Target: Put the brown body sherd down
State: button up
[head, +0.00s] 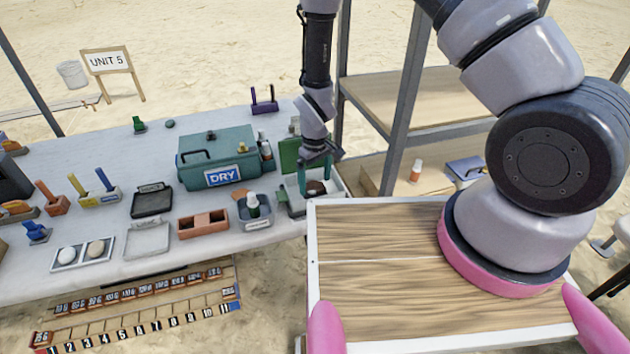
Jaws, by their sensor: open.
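My gripper (317,180) reaches down at the right end of the white table, its teal fingers apart. A small brown piece (316,187), which looks like the brown body sherd, lies low between the fingertips. It sits in or over a pale open tray (341,189). The fingers partly cover it, so I cannot tell whether they touch it or exactly what it rests on.
A green DRY case (215,158) stands left of my gripper. A green upright panel (290,156) and a blue-grey container with a bottle (253,206) are close by. A terracotta divided tray (203,222) lies further left. Metal-framed shelves (405,100) stand behind right.

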aim_at(315, 187)
notch_tip(315, 187, up, 12)
dwell(0.4)
jog(key=shift+f, duration=0.15)
